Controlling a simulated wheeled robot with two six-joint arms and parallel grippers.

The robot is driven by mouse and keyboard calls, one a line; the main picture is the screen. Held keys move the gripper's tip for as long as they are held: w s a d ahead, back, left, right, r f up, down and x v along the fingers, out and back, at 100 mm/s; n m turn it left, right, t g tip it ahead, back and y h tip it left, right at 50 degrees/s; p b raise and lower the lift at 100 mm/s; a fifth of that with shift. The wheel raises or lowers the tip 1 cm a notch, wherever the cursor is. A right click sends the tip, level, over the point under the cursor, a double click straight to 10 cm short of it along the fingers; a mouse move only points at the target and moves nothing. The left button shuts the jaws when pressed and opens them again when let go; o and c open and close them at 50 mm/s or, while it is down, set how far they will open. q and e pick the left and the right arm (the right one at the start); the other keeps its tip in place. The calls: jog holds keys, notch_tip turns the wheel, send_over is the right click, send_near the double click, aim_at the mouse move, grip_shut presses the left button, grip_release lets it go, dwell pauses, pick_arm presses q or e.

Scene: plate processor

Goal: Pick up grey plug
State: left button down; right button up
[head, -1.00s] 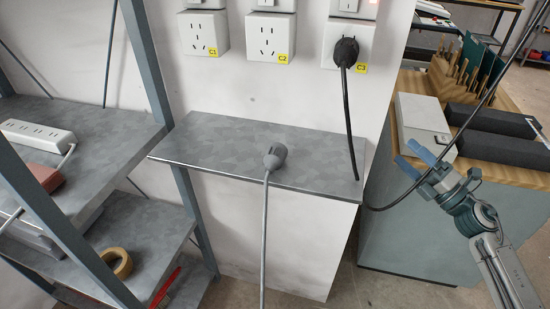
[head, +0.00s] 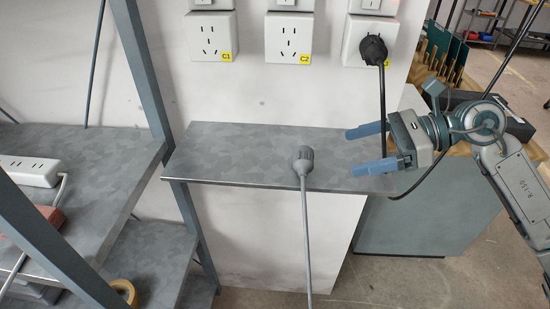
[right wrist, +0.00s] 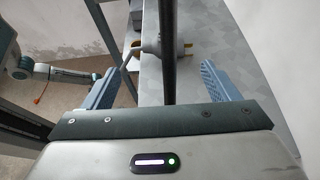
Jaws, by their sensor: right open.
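The grey plug (head: 303,161) lies at the front edge of the grey wall shelf (head: 235,150), its grey cable hanging over the edge in the head view. My right gripper (head: 354,152) is open and empty, to the right of the plug, with its blue fingers pointing left toward it. In the right wrist view the plug (right wrist: 180,45) shows metal prongs and sits ahead, between the lines of the open fingers (right wrist: 158,86). A dark cable crosses in front and hides part of it. My left gripper does not show in the head view.
A black plug (head: 373,49) is in the C3 socket, and its black cable (head: 383,105) hangs down beside my right gripper. Sockets C1 (head: 209,32) and C2 (head: 289,32) are empty. A rack with a power strip (head: 30,171) stands left.

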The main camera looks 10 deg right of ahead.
aim_at(309, 163)
jog(key=shift+a, duration=0.3)
jog(key=shift+p+x, duration=0.45)
jog(key=shift+x, duration=0.3)
jog(key=shift+p+x, duration=0.4)
jog(key=shift+x, duration=1.25)
jog(key=shift+w+d+f+p+x, duration=0.1)
jog(key=shift+p+x, duration=0.25)
jog(key=shift+x, duration=0.3)
jog(key=shift+w+d+f+p+x, duration=0.15)
jog(key=shift+p+x, duration=0.15)
jog(key=shift+x, duration=0.4)
jog(key=shift+w+a+p+x, duration=0.1)
jog(key=shift+p+x, duration=0.25)
jog(key=shift+x, duration=0.3)
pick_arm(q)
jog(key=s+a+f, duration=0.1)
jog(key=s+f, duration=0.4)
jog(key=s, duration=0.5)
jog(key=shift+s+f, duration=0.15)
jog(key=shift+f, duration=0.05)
pick_arm(e)
jog(key=shift+w+a+f, duration=0.15)
jog(key=shift+a+f, duration=0.2)
jog(key=shift+a, duration=0.2)
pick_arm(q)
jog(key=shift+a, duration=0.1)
pick_arm(e)
jog(key=shift+c, duration=0.2)
jog(key=c, duration=0.9)
